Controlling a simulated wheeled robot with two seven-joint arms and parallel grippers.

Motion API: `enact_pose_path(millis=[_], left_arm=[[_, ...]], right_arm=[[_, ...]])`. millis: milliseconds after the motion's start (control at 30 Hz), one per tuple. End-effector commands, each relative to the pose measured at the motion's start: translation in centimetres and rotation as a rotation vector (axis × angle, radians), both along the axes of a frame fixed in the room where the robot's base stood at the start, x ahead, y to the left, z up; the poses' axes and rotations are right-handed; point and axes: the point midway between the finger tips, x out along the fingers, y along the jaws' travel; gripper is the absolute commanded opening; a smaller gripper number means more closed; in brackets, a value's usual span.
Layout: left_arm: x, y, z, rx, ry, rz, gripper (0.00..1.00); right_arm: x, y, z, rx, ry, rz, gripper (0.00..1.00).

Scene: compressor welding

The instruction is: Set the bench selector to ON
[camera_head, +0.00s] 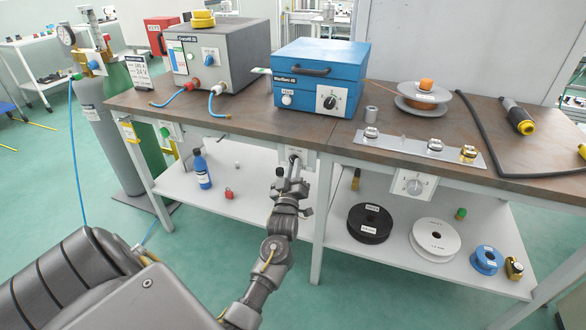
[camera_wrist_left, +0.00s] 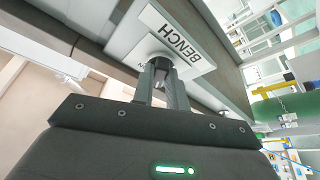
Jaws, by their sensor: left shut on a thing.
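The bench selector shows in the left wrist view as a dark round knob (camera_wrist_left: 158,62) on a white plate (camera_wrist_left: 183,38) printed BENCH. The plate is on the front of the bench frame, just under the top; it also shows in the head view (camera_head: 303,152), largely behind my gripper. My left gripper (camera_head: 292,168) reaches it from below and in front. In the left wrist view its two fingers (camera_wrist_left: 162,72) are closed on the knob. The position lettering is mostly hidden, so I cannot tell the setting. My right gripper is not in view.
Another white panel with a knob (camera_head: 413,184) is on the bench front to the right. A blue machine (camera_head: 318,72) and a grey machine (camera_head: 225,58) stand on the bench top. The lower shelf holds a blue bottle (camera_head: 201,170) and a black spool (camera_head: 369,223).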

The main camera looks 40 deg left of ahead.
Motion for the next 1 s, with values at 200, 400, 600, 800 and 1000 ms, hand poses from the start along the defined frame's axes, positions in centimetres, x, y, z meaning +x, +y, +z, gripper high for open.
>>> enact_pose_path(millis=[200,400,600,800,1000], left_arm=[[0.0,0.1,0.1,0.044,0.013,0.0,0.0],[-0.1,0.2,0.1,0.156,0.053,0.0,0.0],[-0.1,0.4,0.1,0.325,0.112,-0.002,0.0],[-0.2,0.6,0.2,0.504,0.176,-0.001,0.0],[-0.2,0.7,0.2,0.675,0.235,-0.002,0.0]], right_arm=[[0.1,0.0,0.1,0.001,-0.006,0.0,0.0],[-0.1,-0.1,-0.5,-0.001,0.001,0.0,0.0],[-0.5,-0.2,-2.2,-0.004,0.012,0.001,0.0],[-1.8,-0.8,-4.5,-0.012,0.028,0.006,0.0],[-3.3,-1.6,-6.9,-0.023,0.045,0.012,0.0]])
